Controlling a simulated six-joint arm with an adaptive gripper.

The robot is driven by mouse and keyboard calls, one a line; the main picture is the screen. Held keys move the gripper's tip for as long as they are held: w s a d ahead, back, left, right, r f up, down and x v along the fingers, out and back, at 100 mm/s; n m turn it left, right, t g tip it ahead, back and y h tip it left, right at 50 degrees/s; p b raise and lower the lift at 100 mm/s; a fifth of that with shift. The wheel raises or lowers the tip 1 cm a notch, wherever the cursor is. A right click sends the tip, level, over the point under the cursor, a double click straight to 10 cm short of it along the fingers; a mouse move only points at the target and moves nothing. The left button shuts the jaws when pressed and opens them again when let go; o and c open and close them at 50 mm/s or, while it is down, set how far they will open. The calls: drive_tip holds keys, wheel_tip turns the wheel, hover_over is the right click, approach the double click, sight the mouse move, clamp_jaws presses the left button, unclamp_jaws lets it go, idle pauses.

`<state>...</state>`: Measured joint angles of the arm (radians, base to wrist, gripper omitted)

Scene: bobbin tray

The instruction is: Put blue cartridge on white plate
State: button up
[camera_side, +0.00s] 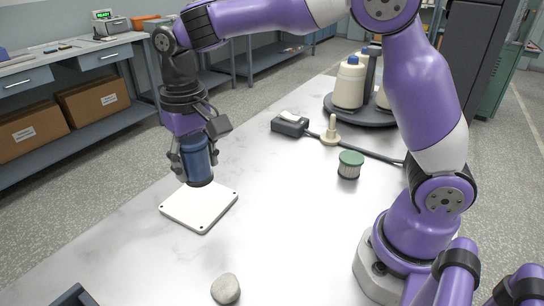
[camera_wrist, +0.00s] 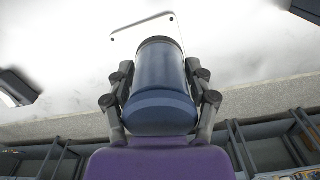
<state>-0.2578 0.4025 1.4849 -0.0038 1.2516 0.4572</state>
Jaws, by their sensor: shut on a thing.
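My gripper (camera_side: 195,165) is shut on the blue cartridge (camera_side: 198,163), a dark blue cylinder held upright. In the wrist view the cartridge (camera_wrist: 160,85) sits between the two fingers of my gripper (camera_wrist: 160,95). The white plate (camera_side: 185,212) is a flat square with small dark holes at its corners, lying on the table. The cartridge's lower end is over the plate's back part in the side view; whether it touches the plate I cannot tell. In the wrist view the plate (camera_wrist: 128,37) shows partly behind the cartridge, which hides much of it.
A green-capped ribbed cartridge (camera_side: 350,164), a pale peg on a round base (camera_side: 330,134) and a grey box with a cable (camera_side: 290,124) stand on the table (camera_side: 285,200). A dark carousel (camera_side: 335,110) holds cream bobbins. A grey stone (camera_side: 225,289) lies near the front.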

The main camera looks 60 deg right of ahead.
sight(199, 200)
drive_tip(key=shift+n, duration=0.3)
drive_tip(key=a, duration=0.2)
drive_tip(key=s+a, duration=0.1)
drive_tip(key=a, duration=0.2)
drive_tip(key=shift+a, duration=0.1)
drive_tip(key=w+d+f, duration=0.4)
drive_tip(key=d, duration=0.1)
drive_tip(key=w+d+f, duration=0.2)
drive_tip(key=d, duration=0.1)
drive_tip(key=shift+w+d+f, duration=0.15)
drive_tip(key=shift+w+f, duration=0.15)
drive_tip(key=shift+w, duration=0.1)
drive_tip(key=shift+f, duration=2)
drive_tip(key=shift+f, duration=0.15)
drive_tip(key=o, duration=1.3)
